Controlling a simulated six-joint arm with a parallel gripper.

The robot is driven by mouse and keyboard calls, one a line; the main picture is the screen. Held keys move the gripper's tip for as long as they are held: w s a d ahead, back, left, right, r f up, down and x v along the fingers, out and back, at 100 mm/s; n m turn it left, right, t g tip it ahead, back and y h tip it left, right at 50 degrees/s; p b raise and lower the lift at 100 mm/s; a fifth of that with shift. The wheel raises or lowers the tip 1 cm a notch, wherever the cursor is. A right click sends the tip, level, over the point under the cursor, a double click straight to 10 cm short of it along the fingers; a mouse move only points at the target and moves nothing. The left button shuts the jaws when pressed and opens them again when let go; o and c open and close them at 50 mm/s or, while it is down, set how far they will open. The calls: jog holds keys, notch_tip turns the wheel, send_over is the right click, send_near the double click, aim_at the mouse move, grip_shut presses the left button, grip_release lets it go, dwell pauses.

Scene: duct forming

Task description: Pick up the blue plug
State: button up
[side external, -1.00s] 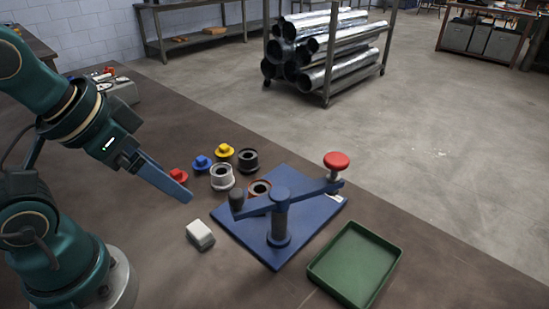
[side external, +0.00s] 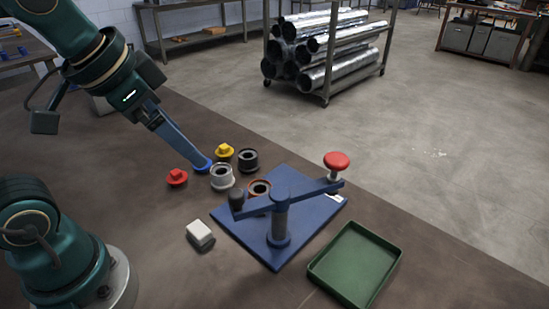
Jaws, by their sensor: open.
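The blue plug (side external: 201,165) sits on the brown table, between the red plug (side external: 177,177) and the yellow plug (side external: 224,151). My gripper (side external: 203,162) comes down from the upper left, with its blue fingertips at the blue plug. The fingers hide most of the plug, and only part of its round base shows. The jaws are open. Whether the fingers touch the plug or straddle it cannot be told from this side.
A white-grey ring (side external: 222,177) and a dark ring (side external: 247,160) stand close to the right of the blue plug. A blue fixture plate (side external: 308,228) with a red-knobbed lever, a green tray (side external: 355,265) and a white block (side external: 200,235) lie nearer.

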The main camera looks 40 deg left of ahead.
jog(key=w+a+f+g, duration=0.3)
jog(key=w+a, duration=0.6)
jog(key=w, duration=0.2)
jog(key=a+f+g, duration=0.1)
jog(key=a+f, duration=0.1)
jog(key=f, duration=0.1)
jog(key=a+f+n, duration=0.1)
jog(key=a+f, duration=0.2)
jog(key=f, duration=0.1)
jog(key=w+a+f+n+g, duration=0.1)
jog(key=a+f, duration=0.1)
jog(key=f, duration=0.2)
jog(key=shift+w+a+g, duration=0.1)
jog(key=shift+a+g, duration=0.2)
jog(key=shift+a, duration=0.1)
jog(key=shift+a+f, duration=0.1)
jog(key=shift+f, duration=2.5)
jog(key=c, duration=1.4)
